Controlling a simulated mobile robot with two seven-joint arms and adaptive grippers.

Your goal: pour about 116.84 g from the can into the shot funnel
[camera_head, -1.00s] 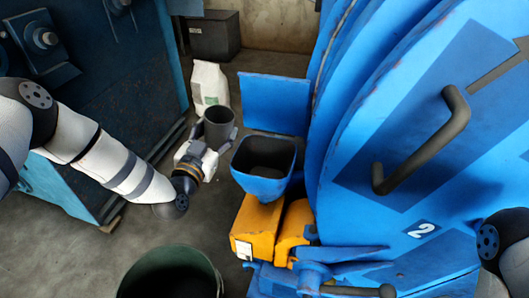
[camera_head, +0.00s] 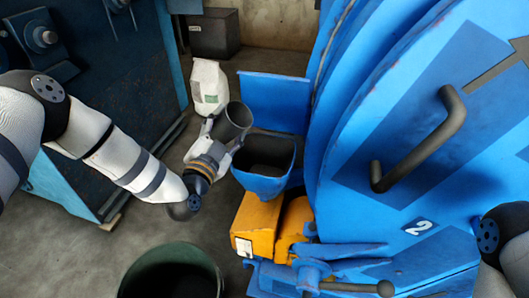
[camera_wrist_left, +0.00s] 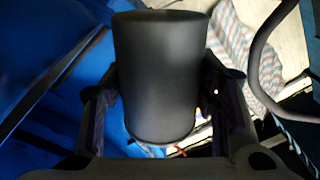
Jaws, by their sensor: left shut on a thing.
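The can (camera_head: 232,122) is a dark grey cylinder, tilted with its top leaning right toward the funnel. My left gripper (camera_head: 224,137) is shut around it. In the left wrist view the can (camera_wrist_left: 160,75) fills the middle between the two fingers of my left gripper (camera_wrist_left: 162,105). The shot funnel (camera_head: 264,180) is a blue hopper with a dark open top, just right of and below the can. No stream from the can shows, and what is in it is hidden. My right gripper is out of view; only part of that arm shows at the right edge.
A white bag (camera_head: 209,88) stands behind the can. A blue panel (camera_head: 274,102) rises behind the funnel. The big blue machine (camera_head: 400,130) with a handle (camera_head: 425,145) fills the right. A yellow box (camera_head: 256,226) sits below the funnel. A dark green bin (camera_head: 170,262) stands at the front.

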